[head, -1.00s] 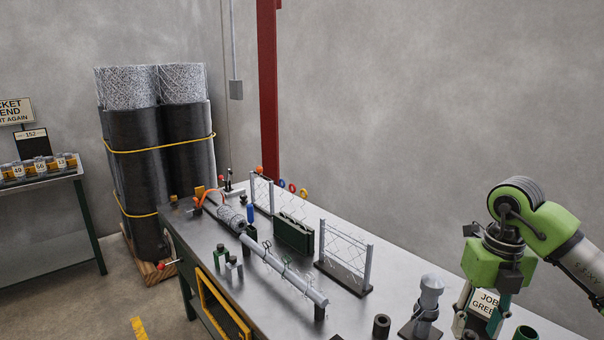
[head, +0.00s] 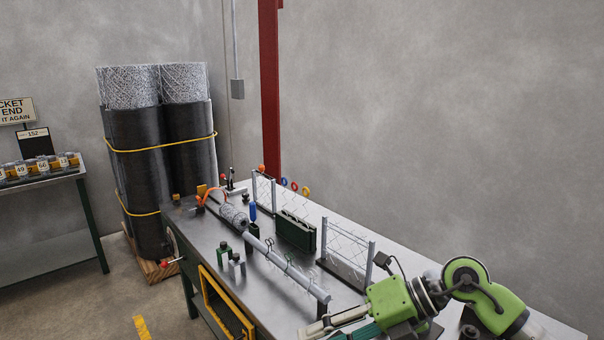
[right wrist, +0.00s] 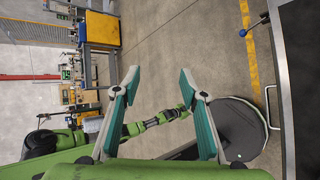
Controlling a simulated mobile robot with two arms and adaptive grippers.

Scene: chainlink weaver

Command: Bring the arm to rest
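My right gripper (head: 335,331) reaches in from the right of the head view, low over the near edge of the workbench (head: 215,240), its arm folded sideways and its fingers pointing left. In the right wrist view the two teal-padded fingers (right wrist: 158,85) stand apart with nothing between them, and floor shows through the gap. My left gripper is not seen in the head view.
On the bench stand a long grey tube (head: 290,268), mesh panels on posts (head: 346,255) and a dark green box (head: 296,231). Tall wire rolls (head: 160,150) stand behind on a pallet. A side table (head: 45,175) stands left.

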